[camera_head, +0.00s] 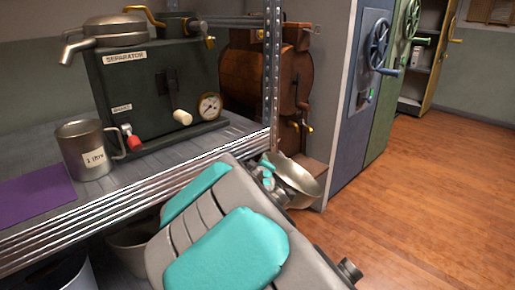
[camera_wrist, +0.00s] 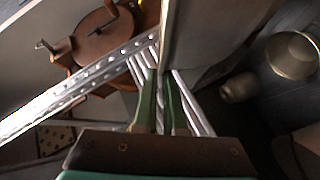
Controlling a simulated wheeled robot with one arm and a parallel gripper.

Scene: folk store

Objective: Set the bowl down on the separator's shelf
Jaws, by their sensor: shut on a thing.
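The separator (camera_head: 155,90) is a dark green box with a gauge, standing on the metal shelf (camera_head: 165,160) in the head view. A shiny metal bowl (camera_head: 298,180) hangs tilted just off the shelf's right front corner, beside the post and at about the shelf edge's height in the picture. My gripper (camera_head: 268,172) is shut on the bowl's rim, partly hidden by my arm. In the wrist view the green fingers of my gripper (camera_wrist: 164,78) are close together around a thin edge, with a broad grey surface, likely the bowl (camera_wrist: 215,30), beyond them.
A perforated post (camera_head: 272,70) rises at the shelf's front corner. A labelled metal mug (camera_head: 85,150) and a purple mat (camera_head: 35,203) occupy the shelf's left. A strip before the separator is clear. Containers (camera_head: 130,240) sit below. A brown wooden barrel (camera_head: 255,70) stands behind the post.

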